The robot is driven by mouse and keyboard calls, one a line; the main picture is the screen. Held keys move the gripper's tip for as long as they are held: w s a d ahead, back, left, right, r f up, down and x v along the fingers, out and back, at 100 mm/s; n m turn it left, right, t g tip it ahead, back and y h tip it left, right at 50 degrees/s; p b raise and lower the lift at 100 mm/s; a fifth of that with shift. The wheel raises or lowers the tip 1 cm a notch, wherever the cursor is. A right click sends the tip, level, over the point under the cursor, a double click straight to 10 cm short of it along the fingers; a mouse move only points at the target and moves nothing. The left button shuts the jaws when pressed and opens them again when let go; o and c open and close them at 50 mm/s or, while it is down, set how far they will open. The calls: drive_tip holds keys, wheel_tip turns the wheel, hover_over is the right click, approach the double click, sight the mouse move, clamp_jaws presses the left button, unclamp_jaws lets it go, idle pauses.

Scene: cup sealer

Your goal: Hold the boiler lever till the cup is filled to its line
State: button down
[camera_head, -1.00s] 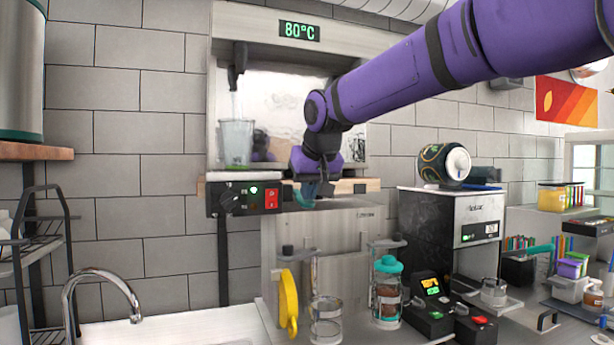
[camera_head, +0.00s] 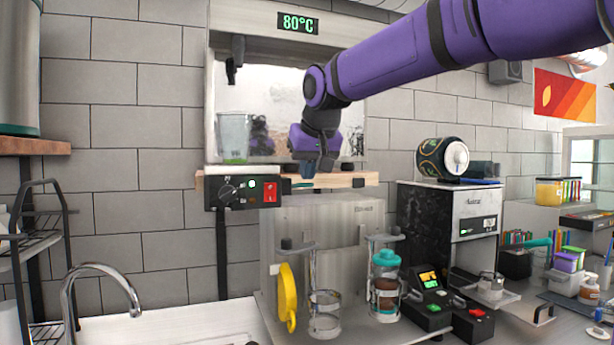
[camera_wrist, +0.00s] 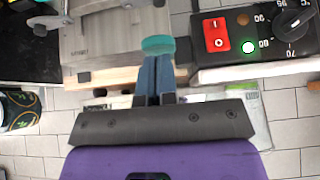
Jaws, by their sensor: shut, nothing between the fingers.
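A clear cup (camera_head: 233,138) stands upright on the boiler's ledge in the head view, with green near its base; its water level and fill line are too small to read. The spout (camera_head: 235,68) is above it, and no stream shows there. My gripper (camera_head: 304,181) points down just right of the boiler's control panel (camera_head: 243,192). Its fingers are shut with nothing between them in the wrist view (camera_wrist: 155,76). A teal rounded piece (camera_wrist: 158,45) shows at the fingertips; I cannot tell whether it is the lever's end or touches them.
The boiler display (camera_head: 298,23) reads 80°C. The panel has a lit green lamp, a red switch (camera_head: 269,191) and a dial. Below stand a grey metal machine (camera_head: 340,217), a teal-lidded jar (camera_head: 385,290) and a yellow handle (camera_head: 288,297). A tap (camera_head: 100,270) is at lower left.

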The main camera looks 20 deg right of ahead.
drive_tip(key=s+r, duration=0.4)
drive_tip(key=r, duration=0.7)
drive_tip(key=shift+s+r, duration=0.15)
drive_tip(key=shift+r, duration=0.2)
drive_tip(key=shift+f, duration=0.1)
idle(1.0)
drive_tip(key=s+d+f+g, duration=0.1)
drive_tip(key=s+d+f, duration=0.2)
drive_tip(key=s+f, duration=1)
drive_tip(key=s+d+f, duration=0.3)
drive_tip(key=s+f, duration=0.9)
drive_tip(key=f, duration=0.4)
drive_tip(key=shift+s+f+g, duration=0.2)
drive_tip(key=shift+s+g, duration=0.15)
drive_tip(key=shift+g, duration=0.05)
